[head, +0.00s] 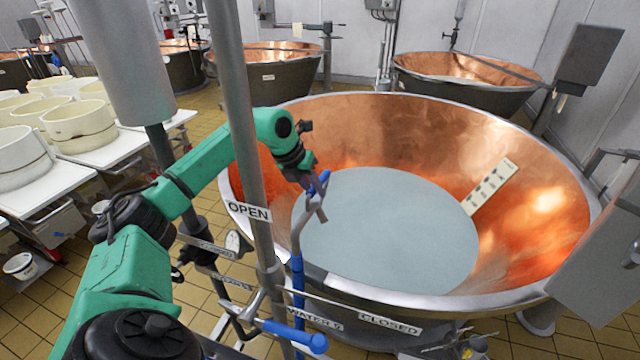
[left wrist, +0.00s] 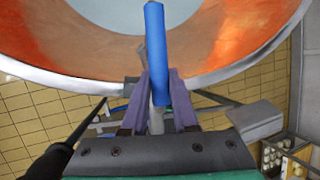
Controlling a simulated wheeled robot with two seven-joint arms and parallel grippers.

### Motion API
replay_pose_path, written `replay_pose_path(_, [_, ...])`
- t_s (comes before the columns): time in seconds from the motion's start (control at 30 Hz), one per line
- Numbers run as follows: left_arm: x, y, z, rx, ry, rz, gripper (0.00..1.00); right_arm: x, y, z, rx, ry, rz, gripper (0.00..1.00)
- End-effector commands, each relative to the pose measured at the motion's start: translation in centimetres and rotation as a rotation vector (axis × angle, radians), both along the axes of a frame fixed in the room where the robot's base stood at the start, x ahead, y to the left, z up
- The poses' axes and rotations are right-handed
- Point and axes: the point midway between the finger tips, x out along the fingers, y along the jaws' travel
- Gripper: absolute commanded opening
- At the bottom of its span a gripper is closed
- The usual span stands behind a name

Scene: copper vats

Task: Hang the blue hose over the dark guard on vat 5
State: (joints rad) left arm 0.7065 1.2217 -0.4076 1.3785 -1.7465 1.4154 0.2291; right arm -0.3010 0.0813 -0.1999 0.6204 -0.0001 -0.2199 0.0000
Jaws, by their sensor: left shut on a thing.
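The blue hose (head: 297,282) rises in front of the near copper vat (head: 420,112). Its blue upper end also shows in the left wrist view (left wrist: 155,55), with a grey stretch below it. My left gripper (head: 318,188) is shut on the hose near that end, at the vat's left inner side. In the left wrist view its two purple fingers (left wrist: 160,95) stand either side of the hose. A small dark piece (left wrist: 132,87) sits on the vat rim just left of the fingers; I cannot tell if it is the guard. My right gripper is out of view.
A grey upright pipe (head: 242,120) with an OPEN sign stands between my arm and the vat. A blue-handled lever (head: 293,334) is low in front. Pale liquid (head: 385,230) fills the vat's bottom. A grey panel (head: 605,255) overhangs its right side. White tubs stand at left.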

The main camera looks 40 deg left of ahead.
Motion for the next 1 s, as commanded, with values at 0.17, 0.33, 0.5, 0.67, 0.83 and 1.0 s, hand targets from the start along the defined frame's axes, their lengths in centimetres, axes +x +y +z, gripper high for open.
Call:
replay_pose_path(0.17, [0.0,0.0,-2.0,-0.001,-0.001,0.0,0.0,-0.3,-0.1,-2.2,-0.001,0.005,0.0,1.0])
replay_pose_path(0.33, [0.0,0.0,-4.5,-0.001,-0.001,0.0,0.0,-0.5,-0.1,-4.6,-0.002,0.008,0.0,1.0])
replay_pose_path(0.5, [0.0,0.0,-6.9,-0.002,-0.002,0.0,0.0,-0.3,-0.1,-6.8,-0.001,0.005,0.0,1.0])
replay_pose_path(0.67, [0.0,0.0,-9.1,-0.001,-0.002,0.0,0.0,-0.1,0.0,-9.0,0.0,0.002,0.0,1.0])
replay_pose_path(0.83, [-0.1,0.0,-11.2,0.0,-0.002,0.0,0.0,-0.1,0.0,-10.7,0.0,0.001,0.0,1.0])
replay_pose_path(1.0, [-0.1,0.0,-13.6,0.0,-0.001,0.0,0.0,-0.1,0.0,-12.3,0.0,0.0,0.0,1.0])
